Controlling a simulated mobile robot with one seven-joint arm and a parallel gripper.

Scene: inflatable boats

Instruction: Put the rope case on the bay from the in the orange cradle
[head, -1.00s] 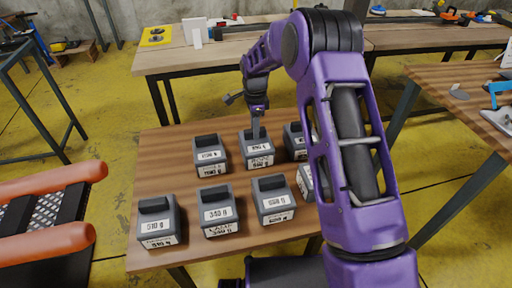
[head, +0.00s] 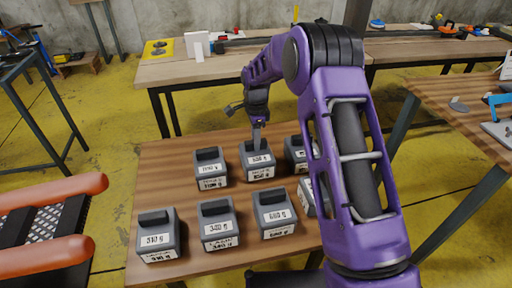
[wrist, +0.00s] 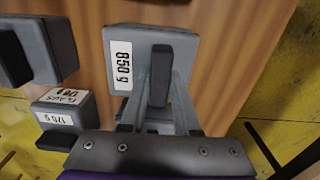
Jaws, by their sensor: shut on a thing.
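My gripper (head: 257,124) is at the middle case of the back row (head: 257,160) on the wooden table. In the wrist view its two fingers (wrist: 160,80) are closed on the black handle of that grey case (wrist: 188,48), labelled 850 g. I cannot tell whether this case is clear of the table. Several similar grey cases with black handles stand around it. Their contents labels are too small to read, so I cannot tell which one is named for rope. The orange cradle (head: 60,193), two orange tubes beside a dark mesh, is at the left.
Close neighbours are the back-left case (head: 210,170), the front cases (head: 218,226), (head: 273,214) and (head: 157,236), and cases at right partly behind my arm. The table's left part (head: 160,165) is bare. Workbenches (head: 190,70) stand behind.

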